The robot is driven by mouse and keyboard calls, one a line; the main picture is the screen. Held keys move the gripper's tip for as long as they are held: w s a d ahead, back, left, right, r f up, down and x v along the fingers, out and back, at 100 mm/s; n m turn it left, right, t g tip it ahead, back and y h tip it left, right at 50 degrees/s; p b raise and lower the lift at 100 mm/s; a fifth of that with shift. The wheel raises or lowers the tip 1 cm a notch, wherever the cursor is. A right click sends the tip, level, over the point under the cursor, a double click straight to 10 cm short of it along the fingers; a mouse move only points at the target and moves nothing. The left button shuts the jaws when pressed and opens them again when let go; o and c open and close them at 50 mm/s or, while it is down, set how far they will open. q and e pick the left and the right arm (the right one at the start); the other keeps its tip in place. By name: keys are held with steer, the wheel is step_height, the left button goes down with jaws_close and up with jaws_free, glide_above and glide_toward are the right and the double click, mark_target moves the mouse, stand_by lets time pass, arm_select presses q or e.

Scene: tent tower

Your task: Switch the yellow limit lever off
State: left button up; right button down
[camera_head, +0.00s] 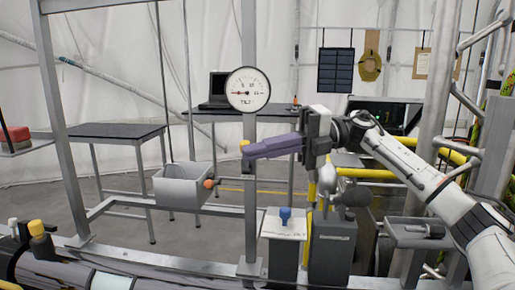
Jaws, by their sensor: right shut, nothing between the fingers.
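A small yellow piece (244,144), which looks like the limit lever, shows on the upright grey post below the round tilt gauge (248,89). Most of it is hidden behind my fingertips, so I cannot tell its setting. My right gripper (250,150) comes in from the right with its purple-grey fingers pointing left. It is shut and empty, its tips right at the yellow piece. I cannot tell whether they touch it. My left gripper is not in view.
A grey metal bin (182,186) hangs left of the post. A pedestal with a blue knob (285,214) stands below my right gripper. A yellow-capped fitting (37,229) is at lower left. Dark tables, one with a laptop (212,88), stand behind.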

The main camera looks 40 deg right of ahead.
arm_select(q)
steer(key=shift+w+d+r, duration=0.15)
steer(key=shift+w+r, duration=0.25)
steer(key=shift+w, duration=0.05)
arm_select(e)
steer(key=shift+w+d+r+m+y, duration=0.15)
steer(key=shift+w+d+m+y, duration=0.25)
steer(key=shift+m, duration=0.4)
steer(key=shift+w+d+r+m+y, duration=0.15)
steer(key=shift+d+m+y, duration=0.3)
steer(key=shift+m, duration=0.35)
steer(key=shift+a, duration=0.15)
